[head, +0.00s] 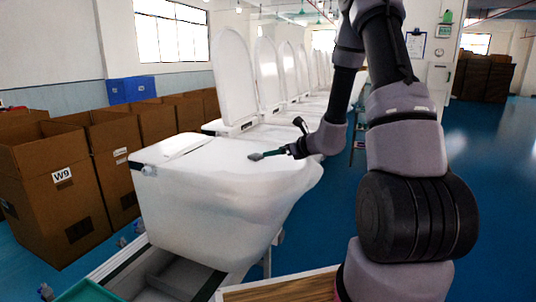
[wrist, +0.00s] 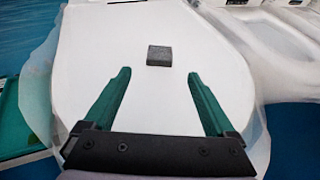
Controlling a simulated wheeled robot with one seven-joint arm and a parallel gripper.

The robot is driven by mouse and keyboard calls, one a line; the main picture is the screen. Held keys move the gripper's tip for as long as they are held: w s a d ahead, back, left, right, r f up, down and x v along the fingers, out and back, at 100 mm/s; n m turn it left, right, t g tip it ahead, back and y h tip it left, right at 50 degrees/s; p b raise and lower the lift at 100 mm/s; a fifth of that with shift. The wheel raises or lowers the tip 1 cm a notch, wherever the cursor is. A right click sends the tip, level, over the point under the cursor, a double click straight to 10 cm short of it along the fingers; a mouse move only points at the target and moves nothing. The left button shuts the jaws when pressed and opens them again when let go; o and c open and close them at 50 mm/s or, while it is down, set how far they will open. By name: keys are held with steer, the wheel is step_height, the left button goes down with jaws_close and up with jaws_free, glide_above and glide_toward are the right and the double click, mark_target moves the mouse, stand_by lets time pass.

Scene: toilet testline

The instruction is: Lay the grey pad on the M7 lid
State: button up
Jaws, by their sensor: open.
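The grey pad (wrist: 159,55) is a small dark block. In the wrist view it appears to lie flat on the closed white lid (wrist: 110,35), near its middle. The lid belongs to the nearest toilet and shows in the head view too (head: 215,155); I can read no M7 mark on it. My gripper (wrist: 158,73) has its green fingers spread, with nothing between them. The pad sits just beyond the fingertips, centred on the gap and apart from both fingers. In the head view my gripper (head: 257,155) is low over the lid, and the pad is hard to make out there.
More toilets with raised lids (head: 234,75) stand in a row behind. Cardboard boxes (head: 55,190), one marked W9, line the left side, with blue bins (head: 130,88) behind. A wooden-edged surface (head: 280,290) is in front. Blue floor (head: 500,180) is open at right.

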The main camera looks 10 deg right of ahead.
steer(key=shift+v, duration=0.8)
steer(key=s+a+r+n+g+y, duration=0.25)
steer(key=s+a+r+n, duration=0.25)
steer(key=s+r+n, duration=0.25)
steer(key=s+a+r+n+g+y, duration=0.1)
steer(key=s+a+r+n+g, duration=0.2)
steer(key=s+a+r+n, duration=0.35)
steer(key=s+d+r+n+h, duration=0.4)
steer(key=s+d+n, duration=0.1)
steer(key=s, duration=0.3)
steer(key=s+d+r+n+t+h, duration=0.1)
steer(key=s+d+r+n+h, duration=0.3)
steer(key=s, duration=0.4)
steer(key=d+r+n, duration=0.1)
steer(key=n, duration=0.1)
steer(key=shift+s+d+n, duration=0.2)
steer(key=shift+d+n, duration=0.1)
steer(key=shift+d, duration=0.1)
steer(key=shift+r+h, duration=0.15)
steer(key=shift+h, duration=0.1)
